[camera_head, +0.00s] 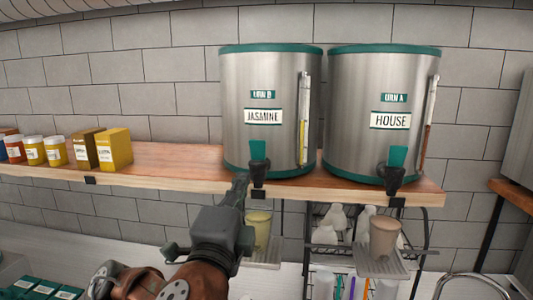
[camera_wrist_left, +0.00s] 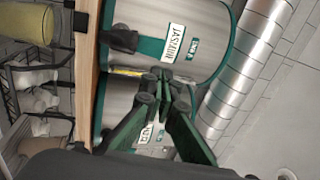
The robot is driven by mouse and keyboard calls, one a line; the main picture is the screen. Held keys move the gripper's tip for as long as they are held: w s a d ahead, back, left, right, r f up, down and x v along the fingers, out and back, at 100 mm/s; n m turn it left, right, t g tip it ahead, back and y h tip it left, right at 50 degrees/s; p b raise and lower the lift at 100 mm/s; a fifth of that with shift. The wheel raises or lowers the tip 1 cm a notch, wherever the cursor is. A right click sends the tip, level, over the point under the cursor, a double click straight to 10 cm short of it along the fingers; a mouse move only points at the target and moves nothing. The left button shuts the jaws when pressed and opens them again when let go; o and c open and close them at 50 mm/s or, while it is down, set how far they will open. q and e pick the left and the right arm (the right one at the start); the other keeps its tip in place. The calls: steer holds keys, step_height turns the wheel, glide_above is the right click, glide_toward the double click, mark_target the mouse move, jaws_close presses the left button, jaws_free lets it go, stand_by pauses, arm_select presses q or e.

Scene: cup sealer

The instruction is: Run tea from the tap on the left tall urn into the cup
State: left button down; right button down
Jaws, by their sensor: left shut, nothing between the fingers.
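The left tall urn (camera_head: 270,80), labelled JASMINE and URN B, stands on the wooden shelf. Its tap (camera_head: 258,170) is black with a green lever (camera_head: 258,149); the black tap also shows in the left wrist view (camera_wrist_left: 122,40). A yellowish cup (camera_head: 258,228) sits below this tap on a small tray (camera_head: 262,262). It shows yellow in the left wrist view (camera_wrist_left: 28,22) too. My left gripper (camera_head: 240,182) is shut and empty, just left of the tap; I cannot tell whether it touches. My right gripper is out of view.
The right urn (camera_head: 380,90), labelled HOUSE, stands close beside it with its own tap (camera_head: 394,178). A pinkish-brown cup (camera_head: 384,236) sits below that tap. Yellow boxes (camera_head: 114,150) and small jars (camera_head: 34,150) stand at the shelf's left. A rack hangs under the shelf.

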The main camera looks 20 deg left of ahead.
arm_select(q)
steer(key=shift+w+d, duration=0.1)
steer(key=shift+w, duration=0.05)
steer(key=p, duration=0.3)
glide_toward(258, 144)
steer(key=x, duration=0.6)
steer(key=shift+w+a+r, duration=0.15)
steer(key=shift+w+a, duration=0.1)
steer(key=shift+w, duration=0.1)
steer(key=shift+w+d, duration=0.1)
